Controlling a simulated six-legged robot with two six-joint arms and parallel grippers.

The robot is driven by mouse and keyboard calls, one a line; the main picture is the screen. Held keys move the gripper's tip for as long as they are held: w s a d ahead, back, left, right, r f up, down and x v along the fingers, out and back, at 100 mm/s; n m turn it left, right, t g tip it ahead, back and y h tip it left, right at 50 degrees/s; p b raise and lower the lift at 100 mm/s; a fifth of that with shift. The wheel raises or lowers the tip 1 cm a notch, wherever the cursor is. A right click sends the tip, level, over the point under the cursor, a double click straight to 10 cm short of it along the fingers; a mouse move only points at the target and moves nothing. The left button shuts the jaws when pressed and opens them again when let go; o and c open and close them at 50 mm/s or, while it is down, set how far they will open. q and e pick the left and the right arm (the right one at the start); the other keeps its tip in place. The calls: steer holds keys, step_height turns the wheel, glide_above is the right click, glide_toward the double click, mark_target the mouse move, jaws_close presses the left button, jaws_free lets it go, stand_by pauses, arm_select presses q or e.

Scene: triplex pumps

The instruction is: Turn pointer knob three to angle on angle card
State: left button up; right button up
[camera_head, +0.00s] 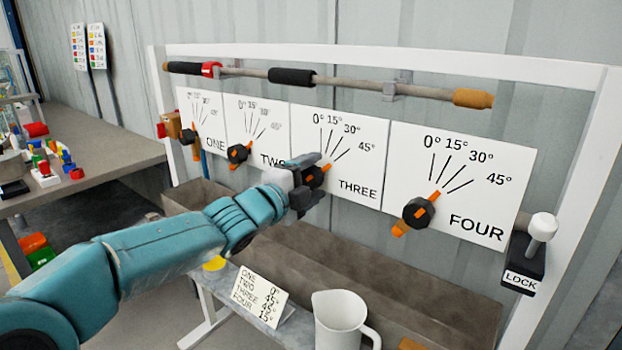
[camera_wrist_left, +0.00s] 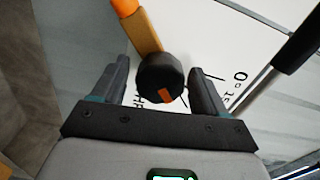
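Pointer knob three (camera_head: 314,177) is black with an orange mark, on the white THREE panel (camera_head: 357,189) with lines at 0°, 15°, 30° and 45°. My left gripper (camera_head: 305,187) is at this knob and partly hides it, so its pointing angle is hard to read. In the left wrist view the black knob (camera_wrist_left: 160,77) is between the two fingers of my open left gripper (camera_wrist_left: 160,88), with small gaps on both sides. The angle card (camera_head: 260,296) stands below the panels; its THREE line seems to read 45°, but it is small. My right gripper is not in view.
Knob four (camera_head: 418,214) is to the right, knob two (camera_head: 238,153) to the left. A LOCK lever (camera_head: 541,228) is at the right post. A white jug (camera_head: 340,322) stands low in front. A padded bar (camera_head: 345,84) runs above the panels.

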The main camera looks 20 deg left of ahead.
arm_select(q)
steer(key=shift+s+a, duration=0.1)
steer(key=shift+a, duration=0.05)
steer(key=v, duration=1.6)
